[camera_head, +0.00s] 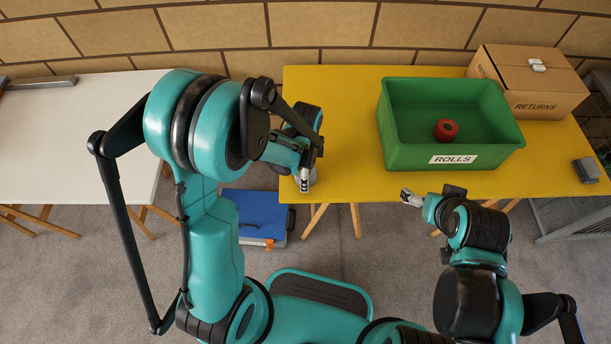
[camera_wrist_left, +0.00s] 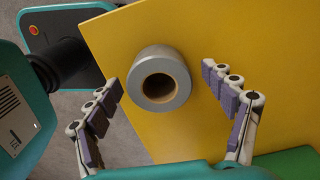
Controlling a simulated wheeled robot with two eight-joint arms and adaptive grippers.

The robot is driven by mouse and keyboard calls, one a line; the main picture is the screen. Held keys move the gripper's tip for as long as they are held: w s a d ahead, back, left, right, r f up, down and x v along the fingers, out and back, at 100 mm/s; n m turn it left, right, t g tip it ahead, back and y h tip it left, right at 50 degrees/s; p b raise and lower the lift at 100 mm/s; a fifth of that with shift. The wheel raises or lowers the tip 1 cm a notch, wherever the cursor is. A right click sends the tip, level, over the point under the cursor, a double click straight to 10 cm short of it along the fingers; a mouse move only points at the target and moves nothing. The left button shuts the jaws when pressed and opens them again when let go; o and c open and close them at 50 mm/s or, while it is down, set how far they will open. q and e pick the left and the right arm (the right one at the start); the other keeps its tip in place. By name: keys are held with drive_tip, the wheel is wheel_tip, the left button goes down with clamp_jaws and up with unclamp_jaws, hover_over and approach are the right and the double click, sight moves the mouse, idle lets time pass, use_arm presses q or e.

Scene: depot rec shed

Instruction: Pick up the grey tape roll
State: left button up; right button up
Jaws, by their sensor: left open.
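The grey tape roll (camera_wrist_left: 157,61) lies on the yellow table (camera_wrist_left: 200,40) near its edge, its hole facing the camera in the left wrist view. My left gripper (camera_wrist_left: 161,78) is open, with one finger on each side of the roll and visible space between fingers and roll. In the head view, my left gripper (camera_head: 304,184) is over the table's front left corner and hides most of the roll (camera_head: 313,177). My right gripper (camera_head: 408,197) is by the table's front edge, away from the roll; its finger opening is unclear.
A green crate labelled ROLLS (camera_head: 400,155) holds a red roll (camera_head: 445,129). A cardboard box labelled RETURNS (camera_head: 540,104) stands at the back right. A grey object (camera_head: 586,170) lies at the right. A white table (camera_head: 60,150) is left. The yellow surface between roll and crate is clear.

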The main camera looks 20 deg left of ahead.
use_arm(q)
drive_tip(key=shift+r, duration=0.1)
drive_tip(key=c, duration=1.3)
drive_tip(key=shift+r, duration=0.1)
